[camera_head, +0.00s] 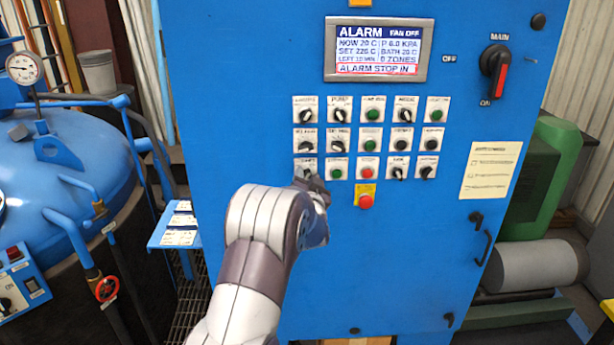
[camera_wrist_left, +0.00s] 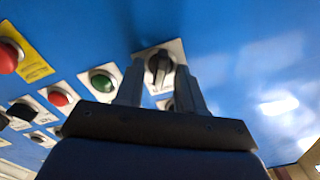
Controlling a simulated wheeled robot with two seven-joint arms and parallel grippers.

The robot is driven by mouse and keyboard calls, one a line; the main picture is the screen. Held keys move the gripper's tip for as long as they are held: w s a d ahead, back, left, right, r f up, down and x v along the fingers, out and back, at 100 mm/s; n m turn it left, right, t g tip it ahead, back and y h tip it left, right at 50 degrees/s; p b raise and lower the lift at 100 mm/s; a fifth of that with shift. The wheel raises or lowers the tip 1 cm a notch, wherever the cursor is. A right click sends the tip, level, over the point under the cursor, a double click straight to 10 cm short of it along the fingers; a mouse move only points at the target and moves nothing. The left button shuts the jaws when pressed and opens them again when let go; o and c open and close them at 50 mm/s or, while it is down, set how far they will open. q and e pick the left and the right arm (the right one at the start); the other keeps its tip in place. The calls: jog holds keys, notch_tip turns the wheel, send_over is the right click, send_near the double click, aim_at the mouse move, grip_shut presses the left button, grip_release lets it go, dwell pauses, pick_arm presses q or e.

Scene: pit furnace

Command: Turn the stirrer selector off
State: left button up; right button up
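The blue cabinet's button panel carries rows of selectors and push buttons with small labels. I cannot read for sure which one is the stirrer selector. My left gripper (camera_head: 312,184) is at the bottom-left selector (camera_head: 305,173), covering part of it. In the left wrist view the gripper (camera_wrist_left: 159,66) is open, with one finger on each side of that black selector knob (camera_wrist_left: 158,69) on its pale plate. Whether the fingers touch the knob I cannot tell. Another control (camera_wrist_left: 169,104) shows partly between the fingers. My right gripper is not in view.
A green button (camera_head: 337,172) and a red button (camera_head: 368,172) sit right of the selector. A red emergency button (camera_head: 365,201) on yellow lies below. The display (camera_head: 379,49) reads ALARM. A main switch (camera_head: 494,70) is at right, a blue vessel (camera_head: 60,150) at left.

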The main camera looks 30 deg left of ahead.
pick_arm(q)
jog(key=shift+f, duration=0.1)
grip_shut()
jog(key=shift+f+n+b, duration=0.15)
jog(key=shift+n+b, duration=0.35)
jog(key=shift+b, duration=0.3)
jog(key=shift+s+a+n+b, duration=0.1)
jog(key=shift+n+b, duration=2.7)
jog(key=shift+b, duration=0.25)
jog(key=shift+a+n+b, duration=0.1)
jog(key=shift+n+b, duration=2.7)
jog(key=shift+b, duration=0.25)
jog(key=shift+r, duration=0.2)
